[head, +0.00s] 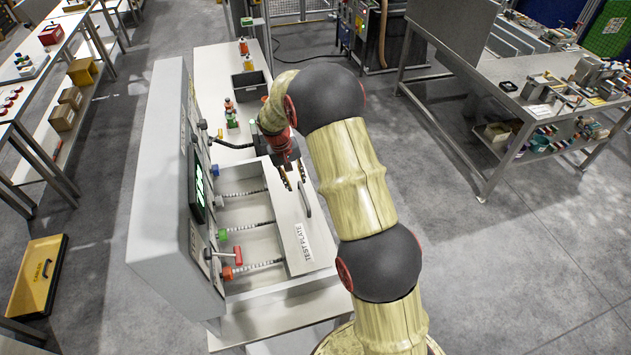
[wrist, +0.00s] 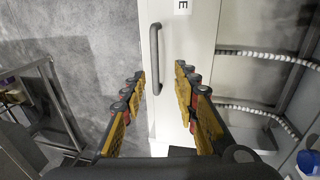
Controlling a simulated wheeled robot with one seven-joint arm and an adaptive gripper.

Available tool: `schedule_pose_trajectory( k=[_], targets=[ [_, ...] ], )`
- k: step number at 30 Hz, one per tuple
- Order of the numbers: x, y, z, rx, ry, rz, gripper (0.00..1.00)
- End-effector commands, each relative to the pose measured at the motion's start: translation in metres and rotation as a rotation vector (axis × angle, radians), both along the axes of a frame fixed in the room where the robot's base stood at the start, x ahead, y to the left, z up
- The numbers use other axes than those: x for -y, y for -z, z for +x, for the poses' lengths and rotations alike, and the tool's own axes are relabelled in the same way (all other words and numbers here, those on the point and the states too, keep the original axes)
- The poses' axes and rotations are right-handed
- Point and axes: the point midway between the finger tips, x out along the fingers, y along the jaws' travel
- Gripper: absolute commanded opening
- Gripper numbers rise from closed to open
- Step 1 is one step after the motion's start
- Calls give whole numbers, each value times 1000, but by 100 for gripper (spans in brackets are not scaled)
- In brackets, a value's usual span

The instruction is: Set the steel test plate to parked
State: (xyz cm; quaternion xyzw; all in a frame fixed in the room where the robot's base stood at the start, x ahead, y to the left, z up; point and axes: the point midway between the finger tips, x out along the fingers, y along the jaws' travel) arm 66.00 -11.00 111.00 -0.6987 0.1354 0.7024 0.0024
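The steel test plate (head: 300,232) is a pale panel labelled TEST PLATE on the right of the grey machine's open tray. It carries a dark grey bar handle (head: 305,197). The plate also shows in the wrist view (wrist: 178,125), with its handle (wrist: 155,60) running lengthwise near its left edge. My gripper (head: 294,183) is above the far end of the plate, pointing down. In the wrist view my gripper (wrist: 160,82) is open, with the handle's near end between its two yellow fingers in the picture. I cannot tell whether the fingers touch the handle.
The tray (head: 285,291) holds several beaded rods beside coloured knobs, including a red-handled one (head: 231,270). A dark bin (head: 249,85) and small coloured bottles (head: 231,115) stand on the bench behind. A cluttered workbench (head: 500,95) is at the right. Open floor lies between.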

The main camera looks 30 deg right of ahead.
Motion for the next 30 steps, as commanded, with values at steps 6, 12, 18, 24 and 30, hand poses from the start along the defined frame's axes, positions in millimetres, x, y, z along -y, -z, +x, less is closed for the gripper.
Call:
schedule_pose_trajectory(
  k=[6,12,18,24,30],
  targets=[
    [4,19,5,-19,5,-4,30],
    [9,42,3,-21,5,-5,30],
    [14,72,2,-19,7,-4,30],
    [18,89,2,-18,5,-5,30],
    [19,93,2,-16,5,-5,30]
  ],
)
